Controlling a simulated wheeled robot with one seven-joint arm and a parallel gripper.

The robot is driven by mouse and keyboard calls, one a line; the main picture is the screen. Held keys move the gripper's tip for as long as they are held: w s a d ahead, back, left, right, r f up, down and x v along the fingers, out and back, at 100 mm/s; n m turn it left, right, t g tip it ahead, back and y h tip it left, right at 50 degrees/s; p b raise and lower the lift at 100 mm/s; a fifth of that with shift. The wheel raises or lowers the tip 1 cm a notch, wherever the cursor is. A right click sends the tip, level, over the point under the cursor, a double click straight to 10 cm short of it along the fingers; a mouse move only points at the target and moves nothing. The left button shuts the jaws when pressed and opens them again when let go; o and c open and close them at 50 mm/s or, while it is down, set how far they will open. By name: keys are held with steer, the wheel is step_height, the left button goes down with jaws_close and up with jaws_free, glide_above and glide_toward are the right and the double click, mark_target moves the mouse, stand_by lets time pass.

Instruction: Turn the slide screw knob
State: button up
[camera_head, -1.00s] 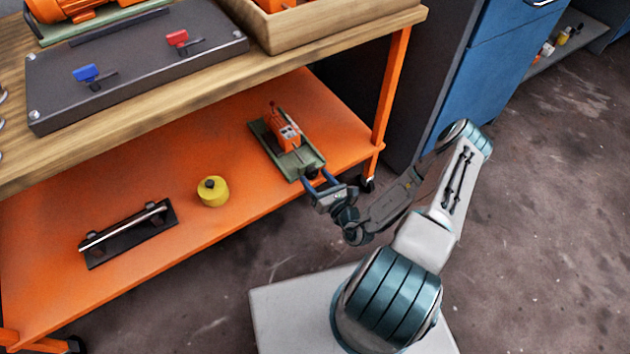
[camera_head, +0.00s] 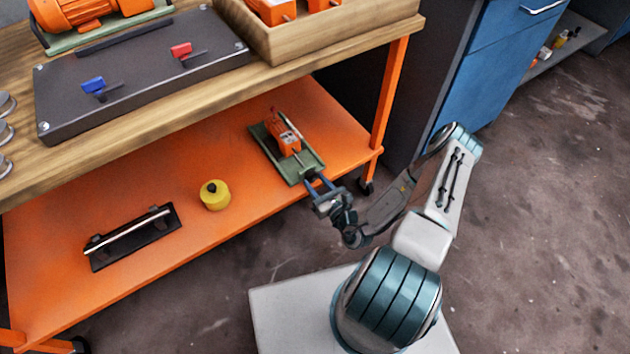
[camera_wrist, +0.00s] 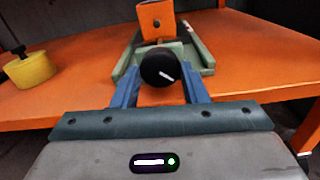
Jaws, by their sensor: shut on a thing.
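The slide screw knob is a round black knob (camera_wrist: 161,67) with a white mark, at the near end of a green slide base (camera_wrist: 195,50). An orange block (camera_wrist: 157,20) stands on the slide behind it. In the head view the green slide base (camera_head: 262,137) with its orange block (camera_head: 286,140) lies on the lower shelf, towards the right. My gripper (camera_wrist: 160,88) is shut on the knob, one blue finger on each side of it. In the head view my gripper (camera_head: 313,180) is at the slide's near end, and the knob is hard to make out there.
A yellow cylinder (camera_head: 215,196) with a black top stands left on the orange shelf (camera_head: 150,222). A black plate with a metal rod (camera_head: 130,238) lies farther left. The wooden tabletop (camera_head: 190,100) overhangs above, and an orange leg (camera_head: 390,95) stands at the right.

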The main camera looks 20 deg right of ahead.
steer(key=n+p, duration=0.2)
steer(key=n, duration=0.1)
steer(key=n+p, duration=0.1)
steer(key=p, duration=0.1)
steer(key=shift+s+a+r, duration=0.1)
steer(key=shift+a+r, duration=0.05)
steer(key=shift+r, duration=0.1)
steer(key=n+p, duration=0.2)
steer(key=n, duration=0.1)
steer(key=n+p, duration=0.2)
steer(key=shift+f+n, duration=0.2)
steer(key=shift+n, duration=0.2)
steer(key=o, duration=1)
